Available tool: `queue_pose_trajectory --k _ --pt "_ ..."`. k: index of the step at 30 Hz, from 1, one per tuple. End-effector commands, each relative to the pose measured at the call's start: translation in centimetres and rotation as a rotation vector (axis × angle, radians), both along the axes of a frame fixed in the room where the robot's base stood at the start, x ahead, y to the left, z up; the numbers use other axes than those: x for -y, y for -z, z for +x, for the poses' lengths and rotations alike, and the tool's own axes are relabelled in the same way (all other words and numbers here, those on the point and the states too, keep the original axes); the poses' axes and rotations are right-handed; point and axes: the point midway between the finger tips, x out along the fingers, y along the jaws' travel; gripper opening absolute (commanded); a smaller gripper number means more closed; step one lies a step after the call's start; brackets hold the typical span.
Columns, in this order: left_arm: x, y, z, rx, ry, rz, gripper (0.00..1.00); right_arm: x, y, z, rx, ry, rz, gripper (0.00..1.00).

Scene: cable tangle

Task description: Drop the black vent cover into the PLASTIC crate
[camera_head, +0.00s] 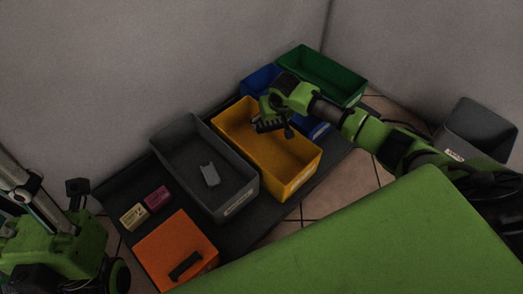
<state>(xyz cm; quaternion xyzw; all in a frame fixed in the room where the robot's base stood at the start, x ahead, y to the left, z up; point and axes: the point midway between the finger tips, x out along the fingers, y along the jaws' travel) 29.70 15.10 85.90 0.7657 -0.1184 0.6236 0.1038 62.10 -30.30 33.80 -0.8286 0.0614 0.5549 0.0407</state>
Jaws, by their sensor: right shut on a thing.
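My right gripper (273,113) reaches in from the right over the yellow crate (305,172). It is shut on a dark slatted piece, the black vent cover (269,126), held above the left part of that crate's opening. The crates carry small white labels, too small to read, so I cannot tell which is the PLASTIC one. My left arm shows at the lower left; its fingers cannot be made out.
A grey crate (238,205) holds a small grey part (209,174). Blue (316,130) and green (342,85) crates stand behind. An orange box (165,248) bears a black bar (185,266). Pink (157,197) and cream (133,216) blocks lie nearby. A grey bin (480,125) stands right.

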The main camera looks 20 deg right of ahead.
Motion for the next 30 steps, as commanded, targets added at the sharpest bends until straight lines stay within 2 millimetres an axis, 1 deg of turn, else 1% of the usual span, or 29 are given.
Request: queue_pose_trajectory --k 1,3,13,14,15,16,26,30 --pt "0.00 0.62 0.00 0.001 0.000 0.000 0.40 0.03 0.44 0.07 0.002 0.000 0.000 0.51" --pt "-0.01 0.80 0.01 0.000 0.000 0.000 0.40 0.02 0.53 0.08 0.002 0.000 0.000 0.51" --pt "0.02 0.79 0.04 -0.001 0.000 0.001 0.40 0.00 0.44 0.08 0.002 0.000 0.000 0.51" --pt "0.02 0.79 0.04 -0.001 0.000 0.001 0.40 0.00 0.44 0.08 0.002 0.000 0.000 0.77" --pt "0.02 0.80 0.03 -0.001 0.000 0.001 0.40 0.00 0.45 0.08 0.002 0.000 0.000 0.88" --pt "0.02 0.80 0.03 -0.001 0.000 0.001 0.40 0.00 0.44 0.08 0.002 0.000 0.000 0.92" --pt "-0.03 0.75 0.05 -0.001 -0.001 0.001 0.40 0.00 0.45 0.04 0.002 0.000 0.000 0.92" --pt "-0.03 0.74 0.04 0.000 -0.001 0.000 0.40 -0.08 -0.36 -0.21 0.004 -0.002 0.001 0.92"
